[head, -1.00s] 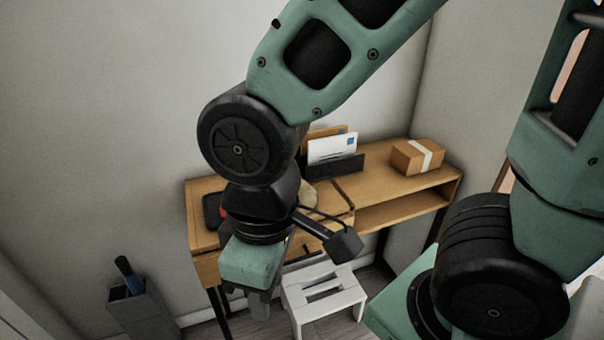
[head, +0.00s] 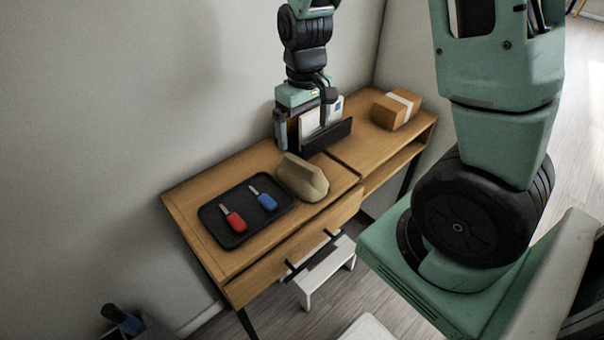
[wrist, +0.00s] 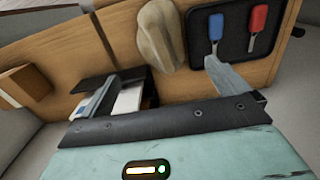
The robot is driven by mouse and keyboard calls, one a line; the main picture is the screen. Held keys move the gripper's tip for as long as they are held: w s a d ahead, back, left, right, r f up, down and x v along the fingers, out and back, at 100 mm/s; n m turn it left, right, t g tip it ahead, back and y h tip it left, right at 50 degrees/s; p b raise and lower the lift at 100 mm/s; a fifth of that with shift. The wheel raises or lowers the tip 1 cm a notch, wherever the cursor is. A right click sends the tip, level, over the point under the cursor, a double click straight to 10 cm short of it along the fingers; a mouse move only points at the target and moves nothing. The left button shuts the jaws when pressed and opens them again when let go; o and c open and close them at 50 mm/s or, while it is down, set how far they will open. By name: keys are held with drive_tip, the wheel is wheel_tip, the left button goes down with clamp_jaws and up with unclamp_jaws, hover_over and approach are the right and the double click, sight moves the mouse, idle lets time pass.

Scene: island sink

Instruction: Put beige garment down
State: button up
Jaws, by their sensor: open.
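The beige garment (head: 302,178) lies folded in a soft lump on the wooden desk, just right of a dark tray. It also shows in the wrist view (wrist: 161,34), beyond and between my fingers, apart from them. My gripper (head: 302,132) is open and empty, above the back of the desk near the letter holder. In the wrist view its two fingers (wrist: 158,88) are spread wide with nothing between them.
The dark tray (head: 241,236) holds a red-handled tool (head: 233,220) and a blue-handled tool (head: 264,201). A dark letter holder (head: 327,138) with envelopes stands behind the garment. A taped cardboard box (head: 396,108) sits at the desk's right. A white stool (head: 325,273) stands below.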

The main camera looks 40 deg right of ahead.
sight(303, 166)
wheel_tip(303, 166, down, 7)
drive_tip(key=shift+f, duration=0.15)
drive_tip(key=shift+w+f, duration=0.2)
drive_tip(key=shift+f, duration=2.35)
drive_tip(key=c, duration=1.1)
drive_tip(key=shift+r, duration=0.1)
drive_tip(key=shift+c, duration=0.2)
